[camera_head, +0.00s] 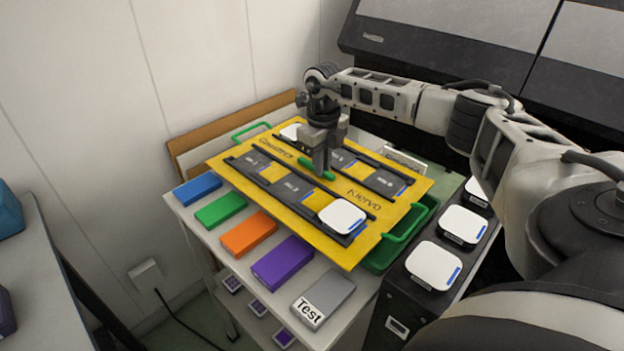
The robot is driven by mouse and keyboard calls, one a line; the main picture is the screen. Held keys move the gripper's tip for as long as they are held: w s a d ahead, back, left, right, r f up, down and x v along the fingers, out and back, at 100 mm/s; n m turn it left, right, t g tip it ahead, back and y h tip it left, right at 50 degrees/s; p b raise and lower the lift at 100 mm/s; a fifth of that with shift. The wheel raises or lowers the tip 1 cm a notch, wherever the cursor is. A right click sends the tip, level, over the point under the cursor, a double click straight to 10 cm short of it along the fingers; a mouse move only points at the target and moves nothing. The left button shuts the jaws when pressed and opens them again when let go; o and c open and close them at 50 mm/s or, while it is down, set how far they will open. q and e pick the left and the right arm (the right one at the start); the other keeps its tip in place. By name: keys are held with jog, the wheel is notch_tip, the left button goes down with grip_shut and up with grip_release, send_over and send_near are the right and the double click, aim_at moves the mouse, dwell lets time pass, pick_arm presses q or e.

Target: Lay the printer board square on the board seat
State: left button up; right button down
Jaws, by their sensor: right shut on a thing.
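My right gripper (318,172) points down at the board's middle and is shut on a green grip (313,165) there. A white square bottle (342,216) sits in the front right slot, and another white one (291,132) shows at the back left. I cannot make out the board seat clearly; the board covers what lies beneath. My left gripper is not in view.
Blue, green, orange, purple and grey "Test" blocks (320,300) line the front of the cart top. White square bottles (433,265) stand on a black cabinet at the right. A green bin (388,256) shows beneath the board's right end. A dark machine (430,48) stands behind.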

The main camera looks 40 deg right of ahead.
jog(key=shift+r+p, duration=1.4)
jog(key=shift+r, duration=0.45)
jog(key=shift+w, duration=0.1)
